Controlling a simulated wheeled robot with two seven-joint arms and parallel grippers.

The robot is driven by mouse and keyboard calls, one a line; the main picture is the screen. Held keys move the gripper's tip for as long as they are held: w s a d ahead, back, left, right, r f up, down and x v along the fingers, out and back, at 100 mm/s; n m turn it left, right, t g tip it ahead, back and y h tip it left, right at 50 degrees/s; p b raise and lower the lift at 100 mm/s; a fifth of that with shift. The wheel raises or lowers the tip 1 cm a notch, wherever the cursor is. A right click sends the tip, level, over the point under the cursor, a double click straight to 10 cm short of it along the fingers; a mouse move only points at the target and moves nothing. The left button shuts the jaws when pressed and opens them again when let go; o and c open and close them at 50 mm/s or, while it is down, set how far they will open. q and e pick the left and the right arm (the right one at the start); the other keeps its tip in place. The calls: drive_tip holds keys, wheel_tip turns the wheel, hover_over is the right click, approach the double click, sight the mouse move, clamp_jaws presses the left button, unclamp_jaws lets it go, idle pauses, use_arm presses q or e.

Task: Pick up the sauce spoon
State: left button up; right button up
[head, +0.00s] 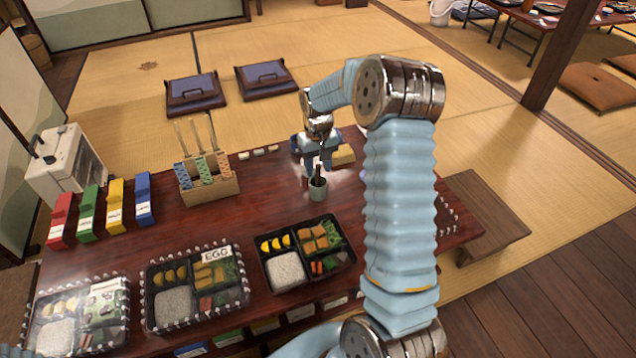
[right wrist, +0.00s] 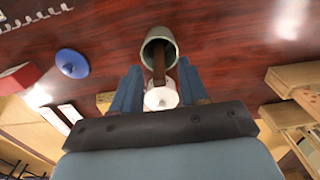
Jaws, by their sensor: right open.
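The sauce spoon (head: 318,181) stands in a small grey-green cup (head: 318,193) on the dark red table; its lower end is hidden inside the cup. My right gripper (head: 318,167) is open just above the cup, its fingers pointing down. In the right wrist view the open fingers (right wrist: 159,86) lie on either side of the spoon's brown handle (right wrist: 158,66), with a pale round piece between them. The cup (right wrist: 160,42) opens toward that camera. I cannot tell whether either finger touches the handle. My left gripper is not in view.
Bento boxes, the nearest an open one (head: 268,265), line the front of the table. A wooden holder (head: 210,190) with tall sticks stands left of the cup. Bare tabletop surrounds the cup.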

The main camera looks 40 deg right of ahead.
wheel_tip(320, 180, down, 2)
drive_tip(key=shift+f, duration=0.25)
clamp_jaws()
wheel_tip(320, 180, up, 10)
drive_tip(key=shift+r+p, duration=0.1)
drive_tip(key=shift+p, duration=0.35)
